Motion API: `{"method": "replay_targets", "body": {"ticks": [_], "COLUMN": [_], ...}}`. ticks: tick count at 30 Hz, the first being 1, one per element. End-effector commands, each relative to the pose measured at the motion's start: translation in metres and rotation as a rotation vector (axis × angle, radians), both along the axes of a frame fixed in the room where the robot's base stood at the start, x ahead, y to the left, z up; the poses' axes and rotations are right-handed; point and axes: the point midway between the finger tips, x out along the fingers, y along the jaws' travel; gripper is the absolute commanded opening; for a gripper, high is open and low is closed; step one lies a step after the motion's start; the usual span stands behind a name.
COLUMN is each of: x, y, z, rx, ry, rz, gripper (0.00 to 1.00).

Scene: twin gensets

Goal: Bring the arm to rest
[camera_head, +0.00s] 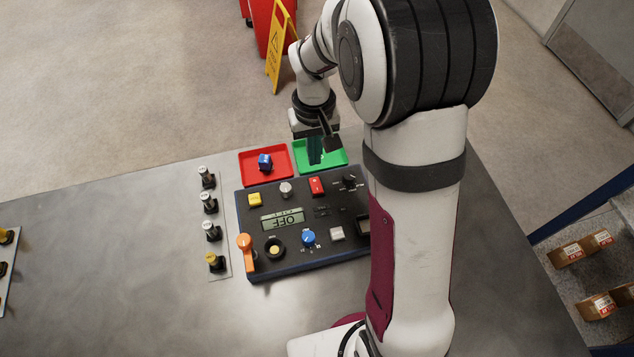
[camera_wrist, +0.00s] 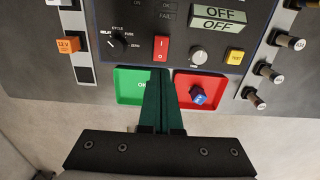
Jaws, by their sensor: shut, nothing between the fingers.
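My gripper (camera_head: 315,160) hangs over the green tray (camera_head: 334,154) at the far edge of the table, with its fingers pointing down. In the wrist view, its two dark green fingers (camera_wrist: 161,78) lie together, shut and empty, between the green tray (camera_wrist: 128,84) and the red tray (camera_wrist: 213,101). They hide part of the green tray's right side. My arm is bent and hides the right end of the control panel in the head view.
The dark control panel (camera_head: 290,241) has knobs, buttons and a display reading OFF. A blue piece (camera_head: 265,161) lies in the red tray (camera_head: 245,168). Several upright plugs stand on a strip (camera_head: 222,245) left of the panel. A yellow floor sign (camera_head: 277,50) stands beyond the table (camera_head: 150,270).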

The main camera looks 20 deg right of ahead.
Motion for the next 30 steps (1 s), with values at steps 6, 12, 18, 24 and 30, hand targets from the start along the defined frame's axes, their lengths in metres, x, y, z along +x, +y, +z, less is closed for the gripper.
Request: {"method": "replay_targets", "body": {"ticks": [6, 12, 18, 24, 30], "x": [0.0, -0.002, -0.093, -0.211, -0.245], "y": [0.0, 0.0, 0.012, 0.03, 0.037], "z": [0.0, 0.003, 0.072, 0.096, 0.093], "rx": [0.0, 0.001, 0.053, 0.127, 0.151], "ry": [0.001, 0.0, 0.006, 0.043, 0.061], "rz": [0.0, -0.005, -0.196, -0.419, -0.484], "gripper": [0.0, 0.0, 0.0, 0.0, 0.0]}}
